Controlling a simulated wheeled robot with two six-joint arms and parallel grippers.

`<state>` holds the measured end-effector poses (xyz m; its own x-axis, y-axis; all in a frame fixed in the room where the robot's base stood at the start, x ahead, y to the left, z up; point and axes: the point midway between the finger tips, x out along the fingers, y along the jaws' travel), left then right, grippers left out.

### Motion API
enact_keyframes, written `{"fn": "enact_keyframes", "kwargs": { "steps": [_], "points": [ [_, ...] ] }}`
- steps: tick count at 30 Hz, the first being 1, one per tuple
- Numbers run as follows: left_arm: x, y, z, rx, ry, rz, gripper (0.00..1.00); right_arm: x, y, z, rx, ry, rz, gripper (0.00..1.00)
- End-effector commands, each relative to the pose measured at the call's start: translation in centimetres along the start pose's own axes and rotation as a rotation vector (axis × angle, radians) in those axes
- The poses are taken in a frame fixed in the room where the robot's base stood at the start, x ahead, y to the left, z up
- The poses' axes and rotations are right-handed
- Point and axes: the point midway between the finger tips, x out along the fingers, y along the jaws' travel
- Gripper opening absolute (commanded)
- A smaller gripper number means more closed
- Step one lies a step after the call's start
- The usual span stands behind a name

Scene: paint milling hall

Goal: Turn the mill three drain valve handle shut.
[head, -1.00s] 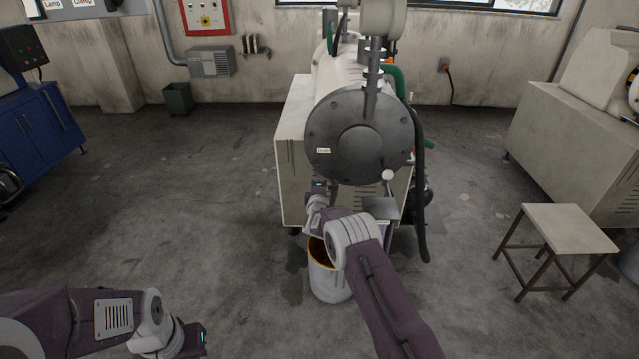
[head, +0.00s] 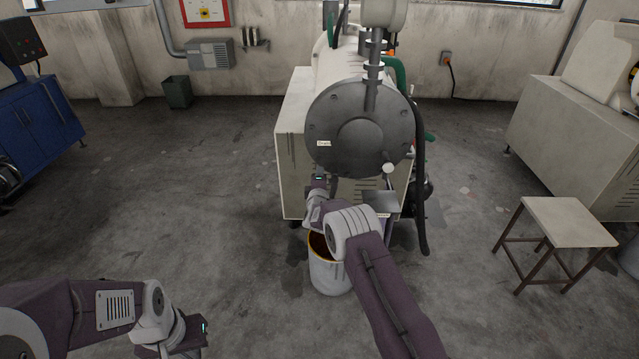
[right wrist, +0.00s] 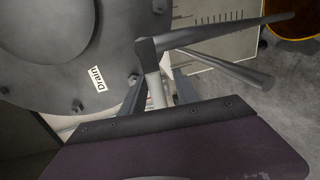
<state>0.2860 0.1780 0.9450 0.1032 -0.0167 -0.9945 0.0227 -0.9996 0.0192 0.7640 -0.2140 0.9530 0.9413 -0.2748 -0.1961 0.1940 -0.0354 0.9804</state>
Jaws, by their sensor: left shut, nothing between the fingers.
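The mill (head: 305,75), its number not readable, has a round dark grey end flange (head: 360,130) with a "Drain" label, also readable in the right wrist view (right wrist: 95,80). My right gripper (head: 319,181) is below the flange's lower left edge. In the right wrist view its two dark fingers (right wrist: 160,85) stand apart, with a pale stem between them. A dark grey lever (right wrist: 220,32), seemingly the drain valve handle, sticks out to the right just beyond the fingertips. I cannot tell whether they touch it. My left gripper (head: 202,331) is shut and empty at lower left, far from the mill.
A pale bucket (head: 328,278) with a yellow inner rim stands below my right gripper. A white-knobbed lever (head: 388,168) and a dark hose (head: 422,190) are on the mill's right side. A stool (head: 563,220) stands at right.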

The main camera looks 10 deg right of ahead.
Motion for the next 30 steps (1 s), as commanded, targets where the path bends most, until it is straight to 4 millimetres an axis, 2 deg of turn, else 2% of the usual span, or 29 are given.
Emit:
{"fn": "enact_keyframes", "kwargs": {
  "steps": [12,18,30],
  "points": [
    [0.2,0.0,0.0,0.000,0.000,0.000,0.00,-6.0,0.0,-0.1,-0.001,0.003,-0.001,0.37],
    [0.4,0.0,0.0,0.000,0.000,0.000,0.00,-8.2,-0.1,-0.1,0.000,0.002,-0.001,0.37],
    [0.4,0.0,0.0,0.000,0.000,0.000,0.00,-8.7,0.0,-0.1,-0.001,0.002,-0.001,0.37]
  ]
}}
